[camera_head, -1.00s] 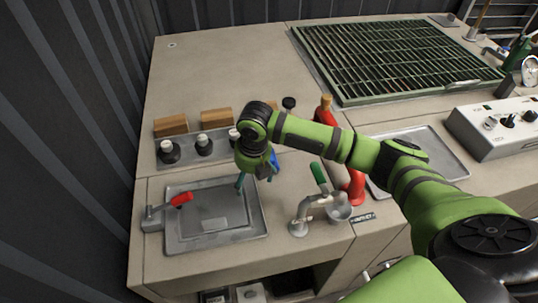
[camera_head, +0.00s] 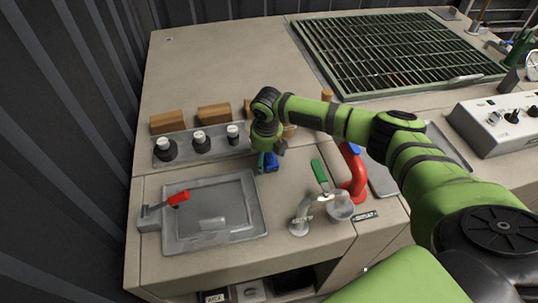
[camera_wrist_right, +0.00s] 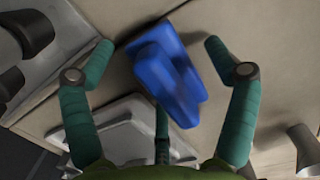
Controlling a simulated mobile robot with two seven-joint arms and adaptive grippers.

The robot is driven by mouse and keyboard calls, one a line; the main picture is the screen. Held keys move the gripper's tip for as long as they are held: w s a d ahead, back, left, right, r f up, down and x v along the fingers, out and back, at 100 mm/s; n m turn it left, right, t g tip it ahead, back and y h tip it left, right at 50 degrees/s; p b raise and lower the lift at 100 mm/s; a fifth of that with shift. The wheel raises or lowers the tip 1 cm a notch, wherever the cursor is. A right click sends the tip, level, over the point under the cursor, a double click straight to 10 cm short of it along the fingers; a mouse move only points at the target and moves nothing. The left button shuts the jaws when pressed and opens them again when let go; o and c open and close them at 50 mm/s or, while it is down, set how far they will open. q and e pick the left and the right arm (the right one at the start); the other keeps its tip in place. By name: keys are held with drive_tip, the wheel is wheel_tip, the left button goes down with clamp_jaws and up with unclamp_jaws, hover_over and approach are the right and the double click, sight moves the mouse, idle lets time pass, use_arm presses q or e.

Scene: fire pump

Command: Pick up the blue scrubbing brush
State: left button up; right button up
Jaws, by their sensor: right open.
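The blue scrubbing brush (camera_head: 270,163) lies on the beige counter, just right of the shallow grey sink tray. In the head view my right gripper (camera_head: 264,161) is over it and hides part of it. In the right wrist view the blue brush (camera_wrist_right: 168,78) sits between the spread fingers of my right gripper (camera_wrist_right: 160,58). The fingers are open, with a gap to the brush on both sides. I cannot tell the exact height of the fingertips above the counter. My left gripper is not in view.
The sink tray (camera_head: 188,240) with a red-handled lever (camera_head: 179,198) is at left. Behind it are a rack (camera_head: 172,157) of dark knobs and wooden blocks (camera_head: 214,113). A tap (camera_head: 301,212) with a green-handled tool (camera_head: 320,172) and a red curved pipe (camera_head: 356,175) stand to the right.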

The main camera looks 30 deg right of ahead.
drive_tip(key=shift+c, duration=0.4)
drive_tip(key=c, duration=1.3)
wheel_tip(320, 180, up, 10)
drive_tip(key=shift+f+b, duration=0.1)
drive_tip(key=shift+b, duration=0.65)
drive_tip(key=shift+c, duration=0.2)
drive_tip(key=s+a+r+m+g, duration=0.1)
drive_tip(key=s+m, duration=0.4)
drive_tip(key=m, duration=0.6)
drive_tip(key=s+a+r+m+g, duration=0.1)
drive_tip(key=s+a+m, duration=0.3)
drive_tip(key=m, duration=0.7)
drive_tip(key=s+a+r+m, duration=0.2)
drive_tip(key=s+m, duration=0.4)
drive_tip(key=m, duration=0.5)
drive_tip(key=shift+s+a+r+g, duration=0.25)
drive_tip(key=shift+a+r+g, duration=0.15)
drive_tip(key=shift+r, duration=0.45)
